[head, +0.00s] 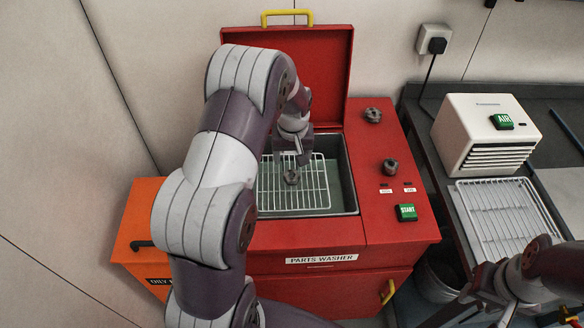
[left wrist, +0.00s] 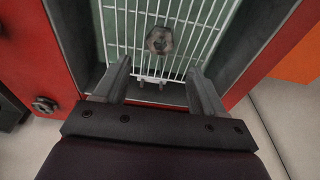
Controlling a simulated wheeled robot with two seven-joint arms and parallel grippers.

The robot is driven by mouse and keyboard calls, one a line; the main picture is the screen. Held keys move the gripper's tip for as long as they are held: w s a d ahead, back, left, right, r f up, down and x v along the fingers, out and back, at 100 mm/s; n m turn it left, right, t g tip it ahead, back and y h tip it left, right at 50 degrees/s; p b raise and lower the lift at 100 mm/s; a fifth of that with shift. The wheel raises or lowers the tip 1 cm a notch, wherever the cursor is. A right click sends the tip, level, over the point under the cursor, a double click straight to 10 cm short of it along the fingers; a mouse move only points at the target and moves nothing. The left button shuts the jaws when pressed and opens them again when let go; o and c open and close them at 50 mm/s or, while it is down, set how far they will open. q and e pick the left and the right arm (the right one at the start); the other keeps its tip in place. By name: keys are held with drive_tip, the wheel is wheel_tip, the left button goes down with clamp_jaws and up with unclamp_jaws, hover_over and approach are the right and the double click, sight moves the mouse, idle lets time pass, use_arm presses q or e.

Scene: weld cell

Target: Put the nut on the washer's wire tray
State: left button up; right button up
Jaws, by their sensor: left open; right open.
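The dark grey nut (head: 291,178) lies on the white wire tray (head: 316,196) inside the open basin of the red parts washer (head: 340,240). In the left wrist view the nut (left wrist: 160,40) sits on the bars of the wire tray (left wrist: 120,30), beyond my fingertips and apart from them. My left gripper (head: 290,158) is open and empty just above the nut; its spread fingers (left wrist: 160,70) show in the left wrist view. My right gripper (head: 500,288) is open and empty at the lower right, in front of the bench.
The washer's red lid (head: 290,75) stands raised. Two dark knob-like pieces (head: 373,115) (head: 391,166) and a green START button (head: 406,212) are on its right top. A white air blower (head: 488,130) and a second wire rack (head: 505,215) stand on the grey bench.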

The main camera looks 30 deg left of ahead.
use_arm(q)
drive_tip(key=s+d+r+m, duration=0.3)
drive_tip(key=s+d, duration=0.2)
drive_tip(key=s, duration=0.4)
drive_tip(key=s+d+r+m+h, duration=0.1)
drive_tip(key=s+d+r+m, duration=0.2)
drive_tip(key=s+d, duration=0.3)
drive_tip(key=s, duration=0.3)
drive_tip(key=shift+s+d+r+m, duration=0.15)
drive_tip(key=shift+s+r+m, duration=0.15)
drive_tip(key=shift+s+r, duration=0.1)
drive_tip(key=shift+s, duration=0.1)
drive_tip(key=shift+c, duration=0.3)
